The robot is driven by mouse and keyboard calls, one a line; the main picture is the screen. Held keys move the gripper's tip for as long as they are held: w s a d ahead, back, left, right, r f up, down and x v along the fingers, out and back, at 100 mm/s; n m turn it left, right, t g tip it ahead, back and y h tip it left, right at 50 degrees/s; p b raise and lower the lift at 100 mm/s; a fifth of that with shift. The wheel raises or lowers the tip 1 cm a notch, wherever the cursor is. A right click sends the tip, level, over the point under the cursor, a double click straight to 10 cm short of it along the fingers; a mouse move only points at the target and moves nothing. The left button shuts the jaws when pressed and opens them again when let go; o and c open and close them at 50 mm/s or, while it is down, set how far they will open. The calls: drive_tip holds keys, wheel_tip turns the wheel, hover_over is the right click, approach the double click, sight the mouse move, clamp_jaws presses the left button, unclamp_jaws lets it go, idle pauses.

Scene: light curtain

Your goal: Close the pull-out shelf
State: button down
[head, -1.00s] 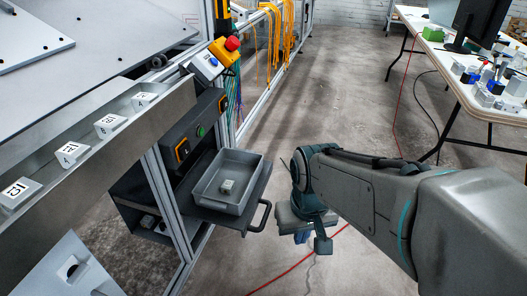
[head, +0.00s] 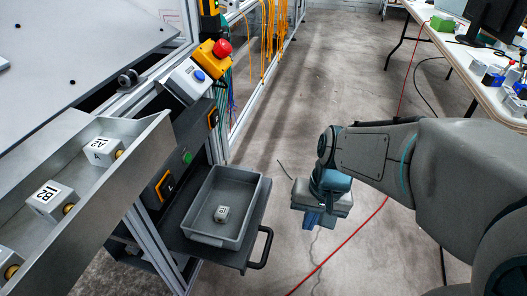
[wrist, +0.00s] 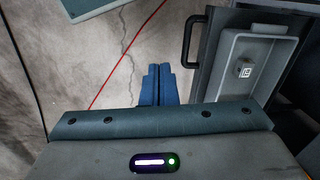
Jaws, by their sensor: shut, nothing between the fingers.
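The pull-out shelf (head: 182,243) is a dark grey board sticking out of the machine frame at the lower middle of the head view. A black handle (head: 264,248) is on its outer edge; the handle also shows in the wrist view (wrist: 189,42). A grey tray (head: 205,238) sits on the shelf with a small white labelled block (head: 221,213) inside. My gripper (head: 311,222) hangs to the right of the shelf, apart from the handle. In the wrist view its two blue fingers (wrist: 158,72) are together and empty, left of and below the handle.
A sloped metal rail (head: 140,160) with labelled blocks is at the left. A control box with a blue button (head: 190,82) and a red emergency button (head: 222,48) are above the shelf. A cluttered table (head: 490,90) stands at the right. The floor (head: 290,110) between is open.

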drive_tip(key=w+d+f+m+t+y+p, duration=0.1)
drive_tip(key=w+d+f+m+y, duration=0.15)
drive_tip(key=w+f+m, duration=0.6)
drive_tip(key=w+d+f+m+t+y+p, duration=0.25)
drive_tip(key=w+m+y, duration=0.2)
drive_tip(key=m, duration=0.65)
drive_tip(key=b, duration=0.6)
approach(263, 210)
drive_tip(key=shift+g, duration=0.35)
drive_tip(key=x, duration=0.5)
drive_tip(key=shift+d+f, duration=0.2)
drive_tip(key=shift+f, duration=0.1)
drive_tip(key=shift+w+a+r, duration=0.1)
drive_tip(key=shift+w+a, duration=0.15)
drive_tip(key=shift+a, duration=0.3)
drive_tip(key=shift+w+a, duration=0.1)
